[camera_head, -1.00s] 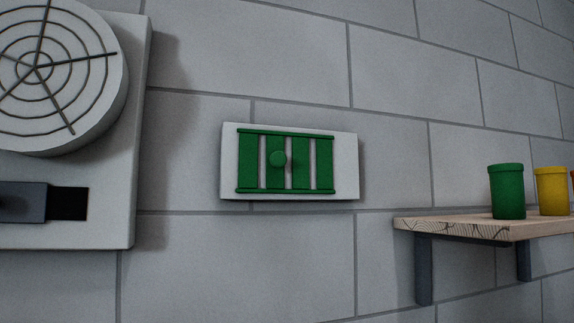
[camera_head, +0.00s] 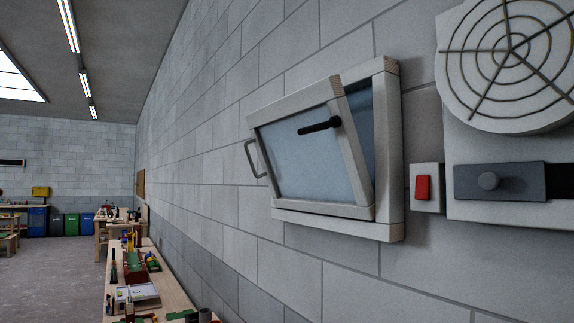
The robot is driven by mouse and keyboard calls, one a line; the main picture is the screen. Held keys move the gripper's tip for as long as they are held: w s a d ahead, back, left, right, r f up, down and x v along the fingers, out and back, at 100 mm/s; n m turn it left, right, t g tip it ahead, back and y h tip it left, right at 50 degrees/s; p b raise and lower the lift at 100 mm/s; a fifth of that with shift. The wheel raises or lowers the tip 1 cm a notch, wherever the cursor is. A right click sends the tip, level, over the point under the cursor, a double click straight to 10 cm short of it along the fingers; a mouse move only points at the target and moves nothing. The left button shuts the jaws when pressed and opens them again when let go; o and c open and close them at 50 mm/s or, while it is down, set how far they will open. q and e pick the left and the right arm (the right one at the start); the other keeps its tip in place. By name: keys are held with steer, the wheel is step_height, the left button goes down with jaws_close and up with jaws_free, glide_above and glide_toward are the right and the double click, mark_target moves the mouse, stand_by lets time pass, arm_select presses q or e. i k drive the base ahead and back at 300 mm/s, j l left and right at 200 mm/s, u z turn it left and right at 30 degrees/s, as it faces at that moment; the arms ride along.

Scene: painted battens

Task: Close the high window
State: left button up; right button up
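The high window (camera_head: 305,155) is on the grey block wall, right of centre in the head view. Its pale wooden sash (camera_head: 350,150) is tilted out at the top from the fixed frame (camera_head: 388,150), with a wedge-shaped gap at the right side. The sash's lower edge sits close to the frame's bottom. A black handle (camera_head: 320,127) is on the upper part of the sash. A grey bar handle (camera_head: 255,158) sticks out at its left side. Neither of my grippers is in view.
A white fan unit (camera_head: 465,130) with a dark slider (camera_head: 500,182) is right of the window. A red switch (camera_head: 422,188) sits between them. A cluttered workbench (camera_head: 175,290) runs along the wall below. Open floor (camera_head: 50,270) lies at the left.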

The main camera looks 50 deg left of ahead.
mark_target(324, 171)
steer(key=u, duration=1.65)
